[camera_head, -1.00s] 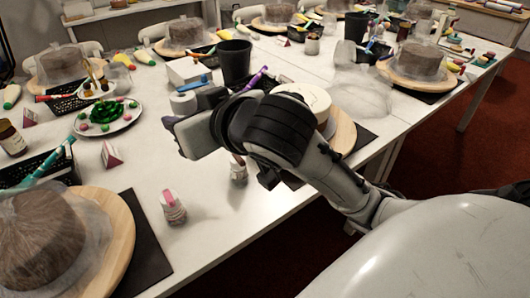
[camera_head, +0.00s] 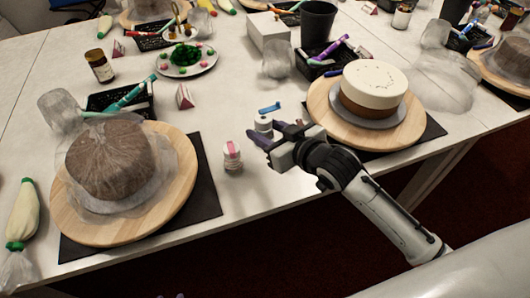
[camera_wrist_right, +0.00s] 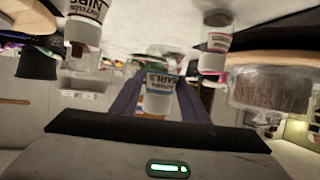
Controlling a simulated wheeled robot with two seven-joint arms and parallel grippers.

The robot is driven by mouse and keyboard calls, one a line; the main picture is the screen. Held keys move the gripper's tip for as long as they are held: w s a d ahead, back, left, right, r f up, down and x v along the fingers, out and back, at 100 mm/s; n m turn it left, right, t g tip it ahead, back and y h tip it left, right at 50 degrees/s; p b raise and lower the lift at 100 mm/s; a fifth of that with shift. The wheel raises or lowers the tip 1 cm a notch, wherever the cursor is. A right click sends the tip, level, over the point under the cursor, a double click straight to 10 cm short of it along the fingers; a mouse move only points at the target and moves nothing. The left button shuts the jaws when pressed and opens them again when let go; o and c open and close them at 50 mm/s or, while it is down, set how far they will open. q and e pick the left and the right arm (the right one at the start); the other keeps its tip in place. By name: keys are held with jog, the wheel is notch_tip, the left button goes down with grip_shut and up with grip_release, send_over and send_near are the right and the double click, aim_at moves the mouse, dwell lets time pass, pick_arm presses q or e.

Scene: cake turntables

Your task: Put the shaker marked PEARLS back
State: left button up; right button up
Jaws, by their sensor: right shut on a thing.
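My right gripper (camera_head: 262,135) is shut on a small white shaker (camera_head: 263,124) at the front of the white table. In the right wrist view this shaker (camera_wrist_right: 158,95) sits between the purple fingers, with a blue-lettered label that is only partly readable. I cannot tell whether its base touches the table. A second shaker with a pink label (camera_head: 231,157) stands apart to the left of the gripper; a pink-marked shaker (camera_wrist_right: 215,48) also shows in the wrist view. Only purple tips of my left gripper (camera_head: 171,296) show at the bottom edge.
A wrapped cake on a wooden turntable (camera_head: 187,205) is at left. A white-topped cake (camera_head: 374,85) on another turntable (camera_head: 322,108) is close at right. A black basket of pens (camera_head: 315,68) and a clear cup (camera_head: 277,62) stand behind. A jar marked NIBS (camera_wrist_right: 84,27) shows in the wrist view.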

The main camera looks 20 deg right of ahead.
jog(key=shift+f+b, duration=0.3)
jog(key=shift+f, duration=3.25)
jog(key=shift+f, duration=0.2)
jog(key=o, duration=1.2)
jog(key=shift+r, duration=0.1)
jog(key=shift+s+r, duration=0.1)
jog(key=v, duration=1.1)
jog(key=shift+s+d+r+p, duration=0.15)
jog(key=shift+s+r+p, duration=0.05)
jog(key=shift+s+p, duration=0.15)
